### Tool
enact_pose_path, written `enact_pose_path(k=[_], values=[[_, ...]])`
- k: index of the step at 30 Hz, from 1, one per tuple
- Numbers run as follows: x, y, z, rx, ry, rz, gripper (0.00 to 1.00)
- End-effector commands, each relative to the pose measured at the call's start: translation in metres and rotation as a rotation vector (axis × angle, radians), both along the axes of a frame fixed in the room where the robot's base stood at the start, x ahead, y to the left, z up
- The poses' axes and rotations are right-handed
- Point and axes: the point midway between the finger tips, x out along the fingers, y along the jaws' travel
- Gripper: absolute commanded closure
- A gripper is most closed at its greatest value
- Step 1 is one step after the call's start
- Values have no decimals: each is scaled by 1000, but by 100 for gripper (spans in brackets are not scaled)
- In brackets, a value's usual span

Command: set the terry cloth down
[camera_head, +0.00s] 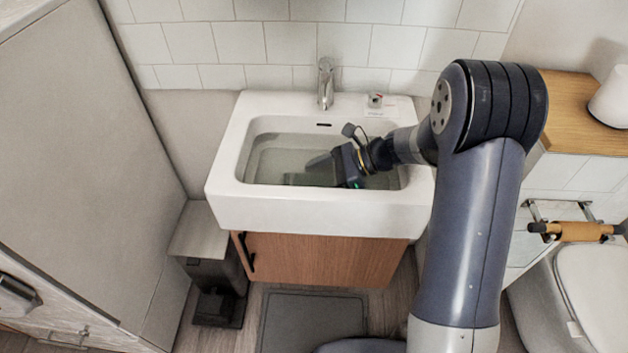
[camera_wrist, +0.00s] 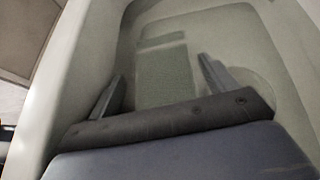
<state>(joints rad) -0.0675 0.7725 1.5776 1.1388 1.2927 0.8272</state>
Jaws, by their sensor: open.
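The terry cloth (camera_wrist: 165,78) is a flat grey-green piece lying in the sink basin in the wrist view, with a lighter strip along its far edge. In the head view, the cloth (camera_head: 298,180) shows only in part as a darker patch near the front basin wall. My gripper (camera_head: 314,164) reaches into the basin from the right. In the wrist view, the fingers of my gripper (camera_wrist: 160,84) are spread wide, one on each side of the cloth, with a gap between them and it. The cloth's near end is hidden behind the gripper body.
The white sink (camera_head: 300,212) has a raised rim around the basin. A chrome faucet (camera_head: 325,84) stands at the back, and a small item (camera_head: 375,100) sits on the back right ledge. A tall grey panel (camera_head: 95,150) stands left, and a toilet (camera_head: 590,285) right.

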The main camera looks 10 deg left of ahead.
Motion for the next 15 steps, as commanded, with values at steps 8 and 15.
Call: enact_pose_path(k=[8, 15], values=[[8, -42, 24, -1, -1, -4, 20], [10, -57, 31, -1, 0, -1, 20]])
